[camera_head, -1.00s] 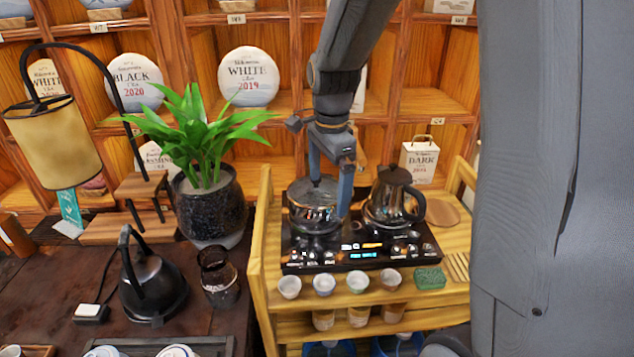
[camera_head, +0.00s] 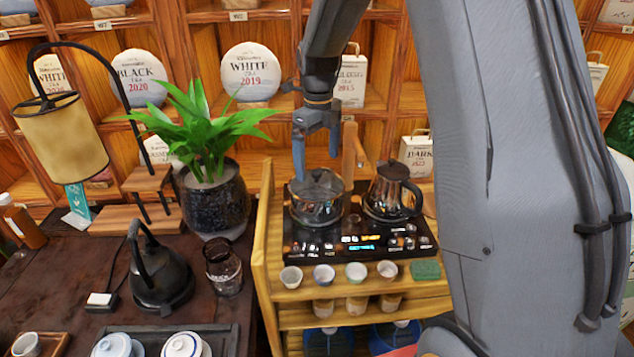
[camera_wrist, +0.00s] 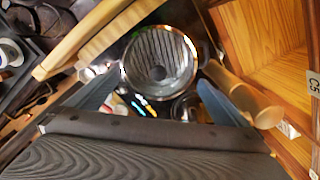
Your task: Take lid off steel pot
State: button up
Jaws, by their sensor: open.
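The steel pot (camera_head: 317,213) stands on the left side of the black hob on the wooden cart. Its shiny lid (camera_head: 317,184) sits on top with a small dark knob. In the wrist view the lid (camera_wrist: 160,62) shows from above as a round ridged disc, with the knob near its middle. My gripper (camera_head: 316,168) is above the pot, pointing down, its two blue-grey fingers spread apart. In the wrist view the fingers of my gripper (camera_wrist: 157,100) are wide apart with nothing between them.
Several small cups (camera_head: 324,275) line the cart's front. A potted plant (camera_head: 215,200) stands to the left. A wooden post (camera_head: 350,150) rises behind the pot. Tea shelves fill the back.

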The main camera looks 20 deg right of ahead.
aim_at(317, 172)
jog(key=f+p, duration=0.2)
jog(key=f, duration=0.1)
jog(key=shift+s+a+f, duration=0.1)
jog(key=shift+a+f, duration=0.05)
jog(key=shift+a, duration=0.05)
jog(key=shift+f, duration=0.75)
